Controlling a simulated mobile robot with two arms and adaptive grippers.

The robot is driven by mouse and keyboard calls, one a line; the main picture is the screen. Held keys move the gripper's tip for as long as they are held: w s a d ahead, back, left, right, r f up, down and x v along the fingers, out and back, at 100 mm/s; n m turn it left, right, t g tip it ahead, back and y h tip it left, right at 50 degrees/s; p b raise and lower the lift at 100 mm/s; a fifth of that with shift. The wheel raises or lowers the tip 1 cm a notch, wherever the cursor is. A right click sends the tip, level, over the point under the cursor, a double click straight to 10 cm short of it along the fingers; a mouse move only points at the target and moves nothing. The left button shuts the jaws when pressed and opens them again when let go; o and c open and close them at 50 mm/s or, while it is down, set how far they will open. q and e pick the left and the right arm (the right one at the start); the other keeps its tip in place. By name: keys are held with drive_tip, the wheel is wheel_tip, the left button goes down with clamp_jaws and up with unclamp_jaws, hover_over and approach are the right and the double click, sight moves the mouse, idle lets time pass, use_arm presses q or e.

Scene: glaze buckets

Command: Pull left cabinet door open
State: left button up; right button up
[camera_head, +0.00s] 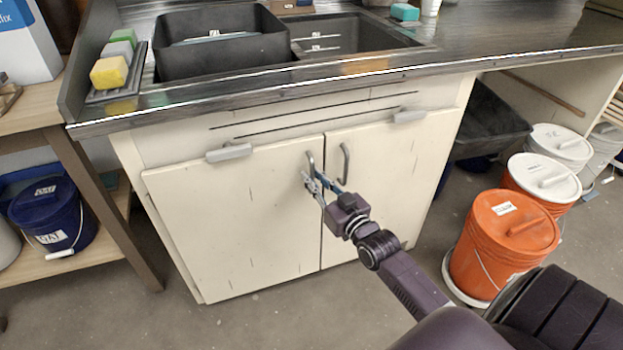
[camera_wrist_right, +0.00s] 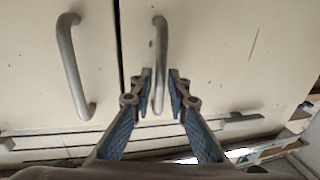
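The left cabinet door (camera_head: 240,220) is cream and looks closed, flush beside the right door (camera_head: 390,180). Its metal bar handle (camera_head: 309,163) stands upright near the inner edge. My right gripper (camera_head: 313,186) is at this handle. In the right wrist view, upside down to the head view, the fingers (camera_wrist_right: 160,78) lie on both sides of the left door's handle (camera_wrist_right: 160,45), closed close in on it. The right door's handle (camera_head: 345,162) is free and also shows in the wrist view (camera_wrist_right: 72,65). My left gripper is not in view.
A dark counter with a black basin (camera_head: 220,45) overhangs the cabinet. Orange buckets (camera_head: 505,240) stand on the floor at right, near my arm. A wooden shelf with a blue bucket (camera_head: 50,212) stands at left. The floor before the left door (camera_head: 270,315) is clear.

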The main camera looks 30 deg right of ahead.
drive_tip(key=shift+w, duration=0.45)
drive_tip(key=shift+c, duration=0.3)
clamp_jaws()
drive_tip(key=shift+s, duration=0.15)
